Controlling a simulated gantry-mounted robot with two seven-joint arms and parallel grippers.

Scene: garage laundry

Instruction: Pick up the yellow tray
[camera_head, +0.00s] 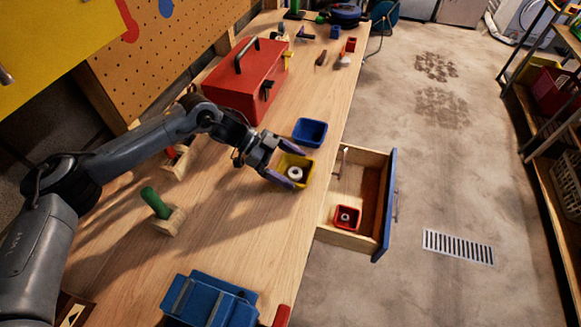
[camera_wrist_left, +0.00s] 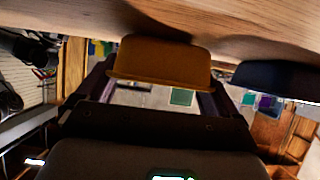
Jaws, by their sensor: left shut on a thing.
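The yellow tray (camera_head: 307,173) is at the right edge of the wooden workbench, with a small white ring-shaped thing (camera_head: 295,174) inside. My left gripper (camera_head: 297,168) reaches it from the left, one finger on its far side and one on its near side, and is shut on it. In the left wrist view the tray (camera_wrist_left: 160,62) shows between the two fingers (camera_wrist_left: 158,85). I cannot tell whether the tray is clear of the bench top. My right gripper is not in view.
A blue tray (camera_head: 310,132) stands just beyond the yellow one. A red toolbox (camera_head: 245,85) is farther back. An open drawer (camera_head: 372,196) with a red tray (camera_head: 347,217) juts out at right.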

